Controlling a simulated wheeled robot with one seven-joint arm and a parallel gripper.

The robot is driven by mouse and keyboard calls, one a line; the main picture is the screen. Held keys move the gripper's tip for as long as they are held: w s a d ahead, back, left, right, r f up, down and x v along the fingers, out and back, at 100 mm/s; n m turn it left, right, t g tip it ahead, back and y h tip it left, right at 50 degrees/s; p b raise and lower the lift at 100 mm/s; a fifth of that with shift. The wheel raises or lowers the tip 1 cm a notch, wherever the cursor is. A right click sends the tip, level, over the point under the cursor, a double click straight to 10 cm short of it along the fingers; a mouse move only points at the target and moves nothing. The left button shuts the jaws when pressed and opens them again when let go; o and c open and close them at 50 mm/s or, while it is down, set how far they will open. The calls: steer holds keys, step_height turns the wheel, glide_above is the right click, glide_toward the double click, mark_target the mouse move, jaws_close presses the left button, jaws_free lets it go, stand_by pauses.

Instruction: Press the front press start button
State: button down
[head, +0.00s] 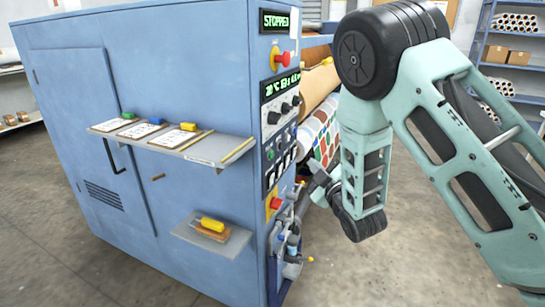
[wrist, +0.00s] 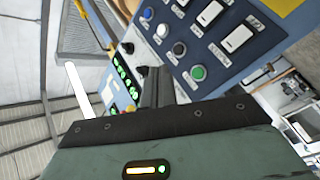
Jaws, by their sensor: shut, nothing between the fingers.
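The press's control panel (head: 280,110) is on the narrow end of the blue cabinet. Its display (head: 275,20) reads "STOPPED". A green round button (head: 270,155) sits at the panel's lower left; labels are too small to read. I cannot tell for certain which is the start button. My gripper (wrist: 157,82) is shut and empty, its dark fingertips pointing toward the panel, left of the green button in that view. Contact is not visible.
A red emergency stop (head: 289,58) is high on the panel, another red button (head: 276,203) low. A shelf (head: 205,148) with clipboards and a lower shelf (head: 212,238) jut from the cabinet. Fabric rolls (head: 318,125) stand behind the panel. The floor at front right is clear.

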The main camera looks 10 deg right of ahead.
mark_target(271, 155)
steer(key=w+a, duration=0.5)
steer(key=a, duration=0.2)
stand_by(0.3)
steer(key=shift+w+a, duration=0.15)
stand_by(1.9)
steer(key=shift+w+a, duration=0.15)
steer(key=shift+a, duration=0.1)
